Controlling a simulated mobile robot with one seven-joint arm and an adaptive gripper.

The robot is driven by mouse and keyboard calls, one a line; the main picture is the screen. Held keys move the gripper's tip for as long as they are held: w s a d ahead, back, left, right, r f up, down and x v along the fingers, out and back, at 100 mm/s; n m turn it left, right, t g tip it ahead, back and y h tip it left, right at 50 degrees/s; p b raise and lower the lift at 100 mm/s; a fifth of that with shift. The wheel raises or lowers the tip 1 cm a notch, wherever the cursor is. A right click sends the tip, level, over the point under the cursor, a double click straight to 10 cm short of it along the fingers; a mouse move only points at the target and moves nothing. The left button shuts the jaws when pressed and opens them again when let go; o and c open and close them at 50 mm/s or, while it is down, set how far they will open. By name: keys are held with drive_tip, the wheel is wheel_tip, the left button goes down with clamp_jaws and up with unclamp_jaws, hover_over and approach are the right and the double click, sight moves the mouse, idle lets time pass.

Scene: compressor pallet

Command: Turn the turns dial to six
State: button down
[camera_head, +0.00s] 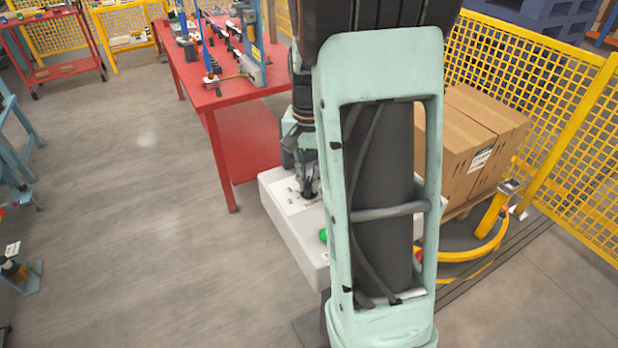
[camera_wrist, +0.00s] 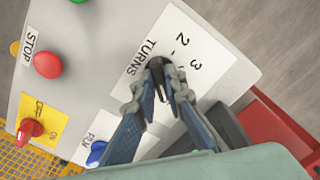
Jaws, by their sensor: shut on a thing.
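The turns dial (camera_wrist: 157,64) is a small black knob on a white label (camera_wrist: 190,36) marked TURNS in the wrist view. The numbers 2 and 3 show on the label; the other numbers are hidden by my fingers. My gripper (camera_wrist: 161,86) is shut on the dial, with one finger on each side of it. I cannot tell which number the dial points to. In the head view my gripper (camera_head: 308,192) reaches down onto the pale control box (camera_head: 293,232), and the dial is hidden under it.
The panel also carries a red STOP button (camera_wrist: 47,65), a green button (camera_wrist: 78,1), a red knob (camera_wrist: 29,129) on a yellow label and a blue knob (camera_wrist: 97,153). A red table (camera_head: 225,95) stands behind the box. Cartons (camera_head: 470,140) and yellow fencing (camera_head: 510,70) stand right.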

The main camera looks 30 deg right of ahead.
sight(309, 183)
drive_tip(key=m+p, duration=0.1)
drive_tip(key=m, duration=0.4)
drive_tip(key=shift+r+m, duration=0.1)
drive_tip(key=shift+m, duration=0.2)
drive_tip(key=shift+m+p, duration=0.85)
drive_tip(key=shift+m, duration=1.35)
drive_tip(key=c, duration=2)
unclamp_jaws()
wheel_tip(309, 183, up, 12)
drive_tip(key=shift+f, duration=0.1)
